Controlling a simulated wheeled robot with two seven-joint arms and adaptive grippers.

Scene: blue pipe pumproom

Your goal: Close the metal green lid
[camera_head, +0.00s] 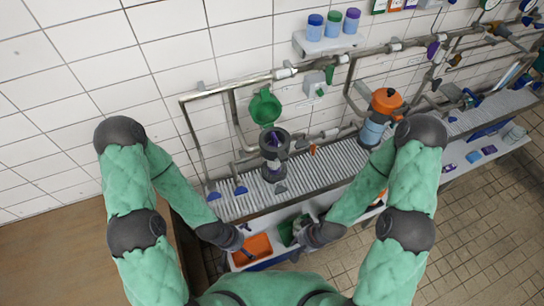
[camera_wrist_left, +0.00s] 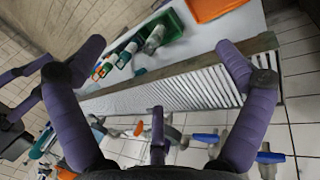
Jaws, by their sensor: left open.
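The green lid (camera_head: 265,107) stands raised, open, above and behind a dark cylindrical housing (camera_head: 274,146). The housing has a purple part inside its open top and stands on the ribbed grey shelf. My left gripper (camera_head: 238,240) is low at the shelf's front edge, near the orange tray, well below and apart from the lid. In the left wrist view its purple fingers (camera_wrist_left: 142,62) are spread with nothing between them. My right gripper (camera_head: 305,228) is beside the green tray, apart from the lid; its fingers are too small to read.
The ribbed shelf (camera_head: 235,207) carries blue-handled valves. Metal pipes (camera_head: 235,85) run along the tiled wall. An orange-topped filter (camera_head: 386,100) stands right of the housing. An orange tray (camera_head: 252,248) and a green tray (camera_head: 289,230) lie below the shelf's front edge.

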